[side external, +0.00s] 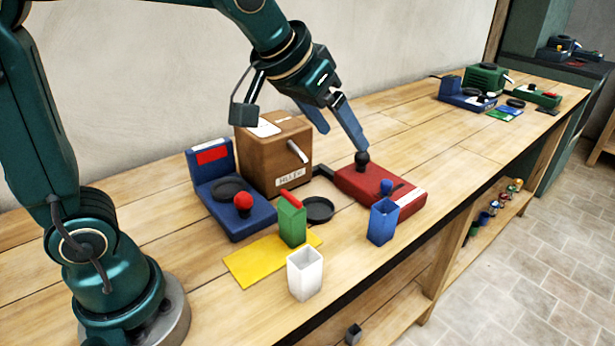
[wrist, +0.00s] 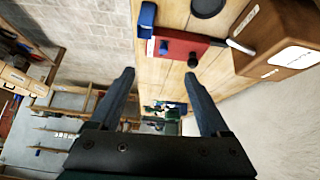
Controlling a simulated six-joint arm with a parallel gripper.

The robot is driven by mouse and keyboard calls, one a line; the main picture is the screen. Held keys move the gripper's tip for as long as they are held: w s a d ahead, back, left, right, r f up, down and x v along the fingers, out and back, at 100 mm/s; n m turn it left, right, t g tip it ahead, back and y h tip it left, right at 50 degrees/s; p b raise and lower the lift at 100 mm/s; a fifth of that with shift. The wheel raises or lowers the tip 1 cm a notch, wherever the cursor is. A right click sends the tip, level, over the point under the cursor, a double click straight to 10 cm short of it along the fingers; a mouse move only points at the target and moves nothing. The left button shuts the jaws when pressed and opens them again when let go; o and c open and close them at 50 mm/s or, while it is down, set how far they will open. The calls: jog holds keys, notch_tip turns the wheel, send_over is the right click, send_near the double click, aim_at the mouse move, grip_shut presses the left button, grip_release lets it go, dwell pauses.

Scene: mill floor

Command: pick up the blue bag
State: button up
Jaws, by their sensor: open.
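The blue bag (side external: 382,223) stands upright and open-topped near the front edge of the wooden bench, just in front of a red device. It also shows at the top of the wrist view (wrist: 147,17). My gripper (side external: 346,141) is open and empty, above and behind the red device, with one fingertip close to its black knob. In the wrist view my gripper's fingers (wrist: 159,75) are spread apart, with nothing between them. The blue bag is apart from my gripper, toward the bench front.
The red device (side external: 377,188) with knobs lies between my gripper and the bag. A wooden box (side external: 275,155), a blue device (side external: 233,217), a green bag (side external: 292,224), a black dish (side external: 318,209), a yellow mat (side external: 255,262) and a white bag (side external: 305,274) stand leftward.

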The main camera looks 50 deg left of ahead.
jog(key=w+d+f+g, duration=0.1)
jog(key=w+d+f, duration=0.1)
jog(key=w+f, duration=0.45)
send_over(385, 207)
jog(key=f, duration=0.3)
jog(key=shift+a+f+m+g, duration=0.3)
jog(key=shift+a+f+g, duration=0.1)
jog(key=shift+g, duration=0.5)
jog(key=f, duration=0.4)
jog(key=shift+s+d+f, duration=0.15)
jog(key=shift+d+f, duration=0.15)
jog(key=shift+d, duration=0.05)
jog(key=shift+f, duration=0.35)
jog(key=shift+x, duration=2.3)
grip_shut()
